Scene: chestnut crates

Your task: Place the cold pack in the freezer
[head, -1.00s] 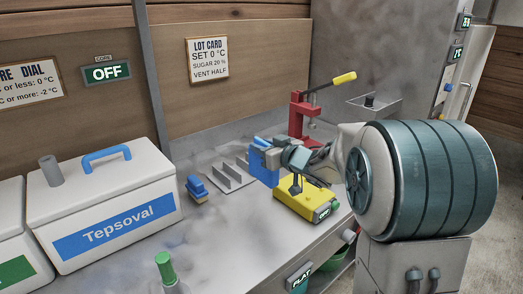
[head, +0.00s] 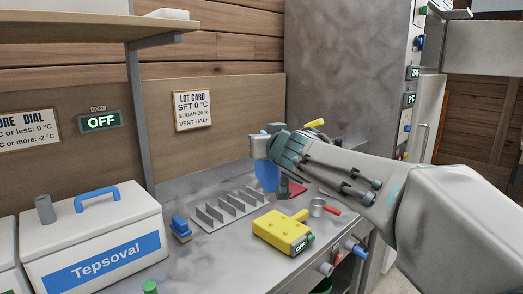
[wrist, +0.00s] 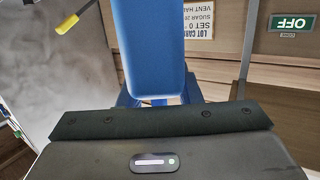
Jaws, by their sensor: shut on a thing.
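My gripper (head: 264,150) is shut on a blue cold pack (head: 268,176), a flat slab that hangs below the fingers above the counter. In the wrist view the cold pack (wrist: 150,45) fills the upper middle, between the blue fingers (wrist: 155,98). It is clear of the counter as far as I can see. A tall grey cabinet (head: 345,75) stands at the back right, with small displays and a pale door (head: 428,115) with a handle on its right side. No label shows which part is the freezer.
A white Tepsoval cooler (head: 95,235) stands left.

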